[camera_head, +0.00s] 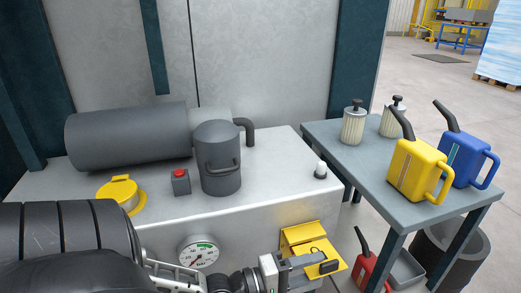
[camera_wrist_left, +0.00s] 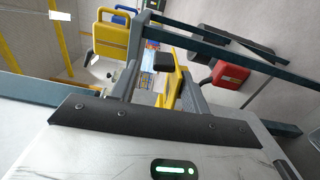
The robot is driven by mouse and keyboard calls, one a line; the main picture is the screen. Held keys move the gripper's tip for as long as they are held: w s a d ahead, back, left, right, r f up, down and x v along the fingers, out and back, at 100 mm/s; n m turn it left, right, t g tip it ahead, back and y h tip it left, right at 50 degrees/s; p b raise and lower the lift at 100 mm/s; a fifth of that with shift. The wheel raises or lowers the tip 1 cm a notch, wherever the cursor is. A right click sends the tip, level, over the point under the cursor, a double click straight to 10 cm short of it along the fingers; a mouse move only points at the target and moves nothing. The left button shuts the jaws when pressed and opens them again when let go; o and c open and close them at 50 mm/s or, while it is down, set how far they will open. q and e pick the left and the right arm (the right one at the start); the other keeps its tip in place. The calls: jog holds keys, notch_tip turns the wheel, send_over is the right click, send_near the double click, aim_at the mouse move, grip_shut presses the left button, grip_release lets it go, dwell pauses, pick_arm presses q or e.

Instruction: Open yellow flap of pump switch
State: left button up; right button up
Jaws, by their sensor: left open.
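The yellow pump switch housing (camera_head: 299,235) sits at the front right of the grey tank, with a yellow plate sticking out low on its right side. My left gripper (camera_head: 318,259) is right at this housing, its fingers lying across the yellow parts and hiding some of them. The switch itself is hidden. My right gripper is not in view.
A pressure gauge (camera_head: 199,252) is on the tank front. A yellow cap (camera_head: 120,192), a red button box (camera_head: 181,182) and a dark canister (camera_head: 219,160) are on top. A side table (camera_head: 365,155) with yellow and blue cans (camera_head: 419,169) stands at right.

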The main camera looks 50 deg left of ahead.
pick_arm(q)
jog(key=v, duration=1.1)
jog(key=shift+s+p, duration=0.2)
jog(key=shift+p, duration=0.1)
